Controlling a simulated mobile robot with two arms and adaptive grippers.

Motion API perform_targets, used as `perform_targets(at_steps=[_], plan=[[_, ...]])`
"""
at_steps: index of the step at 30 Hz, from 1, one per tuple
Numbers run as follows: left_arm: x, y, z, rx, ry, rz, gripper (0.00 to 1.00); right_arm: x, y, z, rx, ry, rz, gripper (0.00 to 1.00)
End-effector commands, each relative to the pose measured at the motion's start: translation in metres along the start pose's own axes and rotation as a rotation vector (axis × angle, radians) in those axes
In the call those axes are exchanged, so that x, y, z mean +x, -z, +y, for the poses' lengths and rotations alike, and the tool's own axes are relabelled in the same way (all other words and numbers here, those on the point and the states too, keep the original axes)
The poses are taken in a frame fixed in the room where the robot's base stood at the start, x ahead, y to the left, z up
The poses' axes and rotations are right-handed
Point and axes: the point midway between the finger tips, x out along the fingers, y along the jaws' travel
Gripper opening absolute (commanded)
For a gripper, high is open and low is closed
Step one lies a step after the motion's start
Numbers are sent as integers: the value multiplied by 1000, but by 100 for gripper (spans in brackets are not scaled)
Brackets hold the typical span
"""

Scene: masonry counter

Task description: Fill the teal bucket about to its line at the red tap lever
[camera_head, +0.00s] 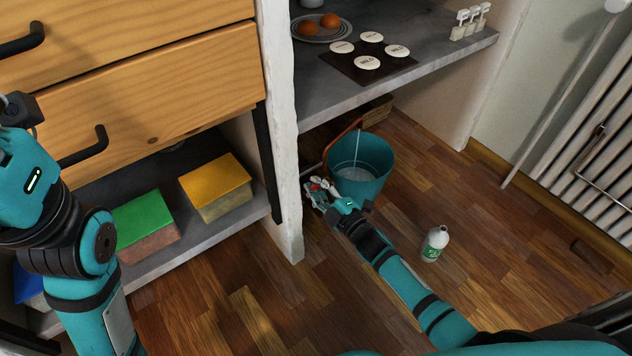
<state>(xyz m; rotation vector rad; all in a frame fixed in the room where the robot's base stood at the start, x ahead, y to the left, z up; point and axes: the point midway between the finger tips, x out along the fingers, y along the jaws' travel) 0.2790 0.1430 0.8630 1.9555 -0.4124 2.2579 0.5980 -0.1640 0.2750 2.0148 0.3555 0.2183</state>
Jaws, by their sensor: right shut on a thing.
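The teal bucket (368,186) stands upright on the wooden floor beside the white masonry post, below the grey counter. A thin pale streak shows inside it, which looks like running water. Its line and the water level cannot be made out. My right gripper (316,190) is low at the bucket's left side, shut on a small red part, which looks like the red tap lever (314,181). The fingers hide most of the lever and the tap. My left arm is at the left edge; its fingers are out of the picture.
A white bottle (435,244) stands on the floor right of my right forearm. Green (145,219) and yellow (216,183) lidded boxes sit on the low shelf. The grey counter (331,88) overhangs the bucket. A radiator (600,130) is at the right.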

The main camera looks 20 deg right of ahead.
Motion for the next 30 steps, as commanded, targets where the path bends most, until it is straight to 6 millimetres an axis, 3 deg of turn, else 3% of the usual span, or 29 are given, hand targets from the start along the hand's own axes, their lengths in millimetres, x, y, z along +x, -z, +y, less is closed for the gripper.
perform_targets(at_steps=[8,9,16,25,30], plan=[[-1,0,0,0,0,-2,84,-3,-2,-4,6,7,-3,0],[-1,0,0,0,0,-2,84,-3,-2,-4,6,7,-3,8],[-1,0,0,-1,0,-2,84,-2,-1,-3,4,4,-2,38],[0,1,0,0,0,2,84,-2,-1,-2,4,2,-2,38],[0,0,0,0,0,1,84,-22,-1,-3,4,4,-3,38]])
